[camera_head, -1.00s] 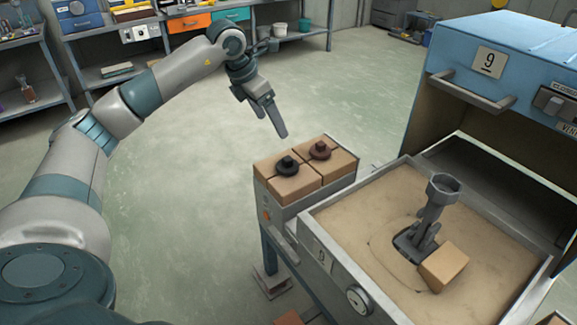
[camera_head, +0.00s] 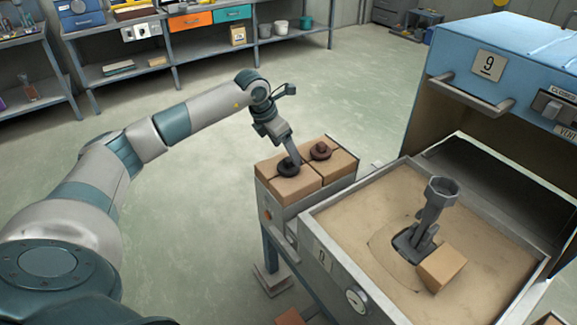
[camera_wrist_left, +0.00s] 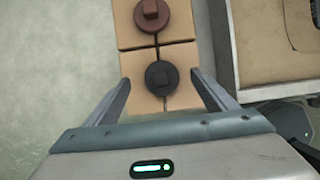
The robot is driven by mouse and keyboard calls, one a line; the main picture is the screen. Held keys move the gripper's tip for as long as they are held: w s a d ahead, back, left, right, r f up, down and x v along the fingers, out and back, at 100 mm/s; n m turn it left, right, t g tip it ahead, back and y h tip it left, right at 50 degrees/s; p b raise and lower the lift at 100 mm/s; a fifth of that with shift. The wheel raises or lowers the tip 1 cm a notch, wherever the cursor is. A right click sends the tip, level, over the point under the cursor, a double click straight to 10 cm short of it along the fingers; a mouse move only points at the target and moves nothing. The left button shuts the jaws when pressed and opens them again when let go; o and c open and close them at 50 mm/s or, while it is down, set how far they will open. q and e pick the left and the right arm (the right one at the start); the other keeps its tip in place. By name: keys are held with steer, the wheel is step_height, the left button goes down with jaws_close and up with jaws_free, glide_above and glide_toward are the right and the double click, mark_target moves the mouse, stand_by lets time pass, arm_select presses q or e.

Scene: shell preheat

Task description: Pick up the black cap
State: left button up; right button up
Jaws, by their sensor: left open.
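The black cap (camera_head: 287,168) is a round disc with a small raised knob. It sits on the nearer tan block (camera_head: 297,188). In the left wrist view the black cap (camera_wrist_left: 162,78) lies between the two finger tips, with a gap on each side. My left gripper (camera_head: 290,156) is open right over the cap and partly hides it in the head view. In the left wrist view my left gripper (camera_wrist_left: 160,85) has its fingers spread on either side of the cap. My right gripper is not in view.
A brown cap (camera_head: 320,151) sits on the neighbouring block just beyond the black one; it also shows in the left wrist view (camera_wrist_left: 152,12). A sand tray (camera_head: 330,240) holding a grey funnel-topped part (camera_head: 437,205) stands to the right, before a blue oven (camera_head: 520,50).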

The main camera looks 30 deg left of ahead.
mark_target(288, 159)
arm_select(q)
steer(key=shift+s+p+x, duration=0.15)
steer(key=shift+p+x, duration=0.2)
steer(key=shift+x, duration=0.95)
steer(key=shift+s+p+x, duration=0.2)
steer(key=shift+p+x, duration=0.1)
steer(key=shift+x, duration=1)
steer(key=shift+a+f, duration=0.1)
steer(key=shift+f, duration=0.05)
steer(key=c, duration=1.2)
